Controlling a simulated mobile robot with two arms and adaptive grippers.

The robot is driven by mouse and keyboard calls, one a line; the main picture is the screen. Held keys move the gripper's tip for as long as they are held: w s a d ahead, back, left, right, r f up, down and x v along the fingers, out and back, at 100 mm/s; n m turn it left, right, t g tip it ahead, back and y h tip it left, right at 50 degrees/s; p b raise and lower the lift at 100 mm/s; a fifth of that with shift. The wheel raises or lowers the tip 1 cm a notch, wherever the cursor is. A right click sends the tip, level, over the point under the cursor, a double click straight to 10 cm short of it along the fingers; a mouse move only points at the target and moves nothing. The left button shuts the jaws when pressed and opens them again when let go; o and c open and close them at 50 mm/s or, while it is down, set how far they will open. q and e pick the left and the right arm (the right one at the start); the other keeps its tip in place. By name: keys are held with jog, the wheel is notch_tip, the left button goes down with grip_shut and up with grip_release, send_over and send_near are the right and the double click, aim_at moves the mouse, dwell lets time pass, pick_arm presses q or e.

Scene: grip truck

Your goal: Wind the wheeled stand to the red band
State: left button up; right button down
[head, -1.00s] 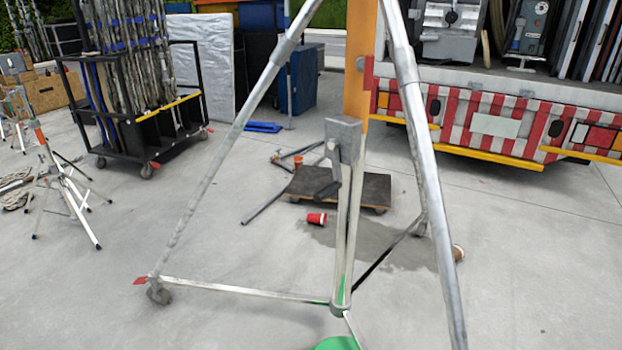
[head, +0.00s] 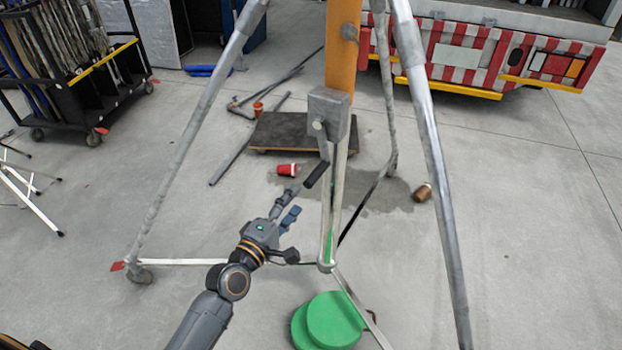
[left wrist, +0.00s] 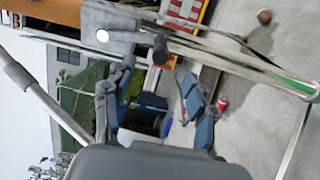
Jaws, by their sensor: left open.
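The wheeled stand (head: 432,150) has silver tubular legs, a castor (head: 139,275) at the left foot and an orange mast (head: 343,50). A grey winch box (head: 329,112) sits on its central post, with a black-gripped crank handle (head: 317,174) hanging down at its left. My left gripper (head: 298,199) is open and empty, just below and left of the crank handle, apart from it. In the left wrist view the winch box (left wrist: 110,27) and dark handle grip (left wrist: 160,49) lie beyond the open fingers (left wrist: 158,78). I cannot pick out the red band. My right gripper is not in view.
A green round object (head: 330,320) lies at the stand's base. A dark dolly (head: 290,132), red cup (head: 287,170) and brown cup (head: 422,192) are behind it. A black cart (head: 90,90) stands left, a striped truck (head: 480,50) back right. Floor at right is clear.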

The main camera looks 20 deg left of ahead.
aim_at(314, 177)
pick_arm(q)
jog(key=b+x, duration=0.1)
jog(key=x, duration=0.9)
jog(key=shift+w, duration=0.25)
jog(key=shift+c, duration=0.2)
